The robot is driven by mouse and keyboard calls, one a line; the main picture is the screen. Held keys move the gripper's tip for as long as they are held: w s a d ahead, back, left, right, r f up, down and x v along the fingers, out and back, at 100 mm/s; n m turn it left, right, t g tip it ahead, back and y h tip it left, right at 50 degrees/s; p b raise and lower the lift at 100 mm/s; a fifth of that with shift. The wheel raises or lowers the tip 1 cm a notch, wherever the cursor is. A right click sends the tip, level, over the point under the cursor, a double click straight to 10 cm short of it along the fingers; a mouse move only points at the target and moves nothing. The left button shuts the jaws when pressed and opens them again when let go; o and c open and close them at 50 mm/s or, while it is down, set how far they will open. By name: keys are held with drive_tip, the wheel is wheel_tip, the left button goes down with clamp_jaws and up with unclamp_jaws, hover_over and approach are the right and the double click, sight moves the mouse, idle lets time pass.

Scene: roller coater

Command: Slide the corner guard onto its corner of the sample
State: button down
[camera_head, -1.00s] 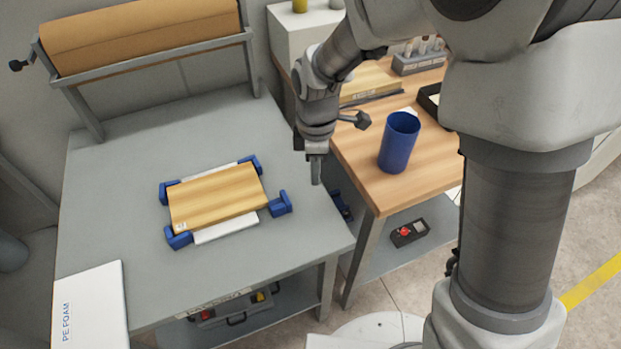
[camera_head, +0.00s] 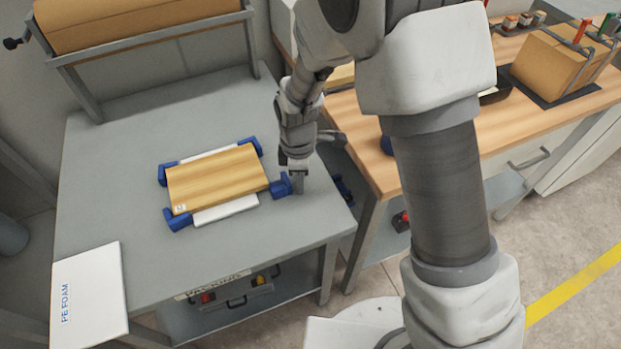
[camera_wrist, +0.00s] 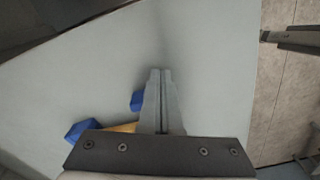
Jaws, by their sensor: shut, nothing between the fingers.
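The sample (camera_head: 215,180) is a wood-coloured panel lying on white strips on the grey table. Blue corner guards sit at its far left (camera_head: 168,173), far right (camera_head: 251,146) and near left (camera_head: 177,219) corners. The fourth blue corner guard (camera_head: 281,187) lies at the near right corner; whether it touches the sample is unclear. My gripper (camera_head: 299,184) is shut and empty, its tips low beside that guard's right side. In the wrist view, the closed fingers (camera_wrist: 160,80) stand right of a blue guard (camera_wrist: 137,100), and a sliver of the sample (camera_wrist: 123,128) shows.
A white PE foam sheet (camera_head: 90,295) lies at the table's near left. A brown roll (camera_head: 145,35) hangs on a rack at the back. A wooden bench (camera_head: 470,130) stands to the right, across a gap. The grey table (camera_head: 130,140) is otherwise mostly clear.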

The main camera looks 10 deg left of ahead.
sight(282, 183)
drive_tip(key=shift+a, duration=0.2)
drive_tip(key=shift+s+a, duration=0.15)
drive_tip(key=shift+a, duration=0.8)
drive_tip(key=shift+s+a, duration=0.15)
drive_tip(key=shift+a, duration=0.75)
